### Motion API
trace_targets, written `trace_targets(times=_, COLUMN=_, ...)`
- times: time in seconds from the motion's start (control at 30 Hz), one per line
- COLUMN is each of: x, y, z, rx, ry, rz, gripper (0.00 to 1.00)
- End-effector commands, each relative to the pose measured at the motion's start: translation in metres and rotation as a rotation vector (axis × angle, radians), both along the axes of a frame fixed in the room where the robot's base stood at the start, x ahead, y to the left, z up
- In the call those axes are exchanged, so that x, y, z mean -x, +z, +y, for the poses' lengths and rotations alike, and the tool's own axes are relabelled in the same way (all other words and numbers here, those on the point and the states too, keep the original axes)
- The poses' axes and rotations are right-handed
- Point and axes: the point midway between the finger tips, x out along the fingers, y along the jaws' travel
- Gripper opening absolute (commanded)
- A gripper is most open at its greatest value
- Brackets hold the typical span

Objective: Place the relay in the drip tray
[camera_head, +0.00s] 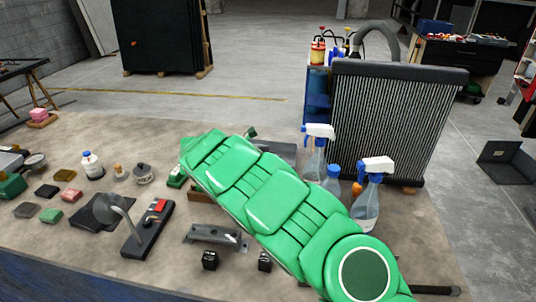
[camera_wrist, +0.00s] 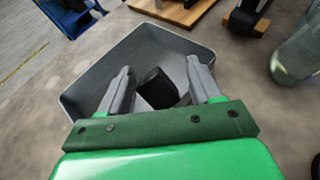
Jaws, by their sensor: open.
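The grey drip tray (camera_wrist: 80,95) fills the middle of the wrist view, with raised, sloping walls. A black block, which looks like the relay (camera_wrist: 157,88), is inside the tray's outline and sits tilted between my fingers. I cannot tell whether it rests on the tray floor. My gripper (camera_wrist: 159,68) is open over the tray, with a finger on each side of the block and a gap at least on the right. In the head view a grey piece of what looks like the tray (camera_head: 280,152) shows behind my green arm, which hides my gripper and the block.
Spray bottles (camera_head: 367,198) stand right of my arm, before a finned radiator (camera_head: 390,120). A metal bracket (camera_head: 215,236) and two small black cubes (camera_head: 209,260) lie in front. A black lever stand (camera_head: 148,230) and several small blocks are left. A wooden board (camera_wrist: 172,10) lies beyond the tray.

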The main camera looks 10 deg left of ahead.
Motion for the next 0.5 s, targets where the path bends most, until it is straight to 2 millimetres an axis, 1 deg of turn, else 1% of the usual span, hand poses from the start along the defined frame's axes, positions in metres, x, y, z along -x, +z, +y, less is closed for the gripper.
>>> trace_targets(times=0.17, x=0.0, y=0.001, z=0.0, rx=0.0, ry=0.0, rz=0.0, gripper=0.63)
trace_targets(times=0.37, x=0.0, y=0.014, z=0.0, rx=-0.001, ry=-0.001, rz=-0.002, gripper=0.63)
trace_targets(times=0.5, x=0.01, y=0.018, z=0.011, rx=0.001, ry=0.001, rz=0.0, gripper=0.63)
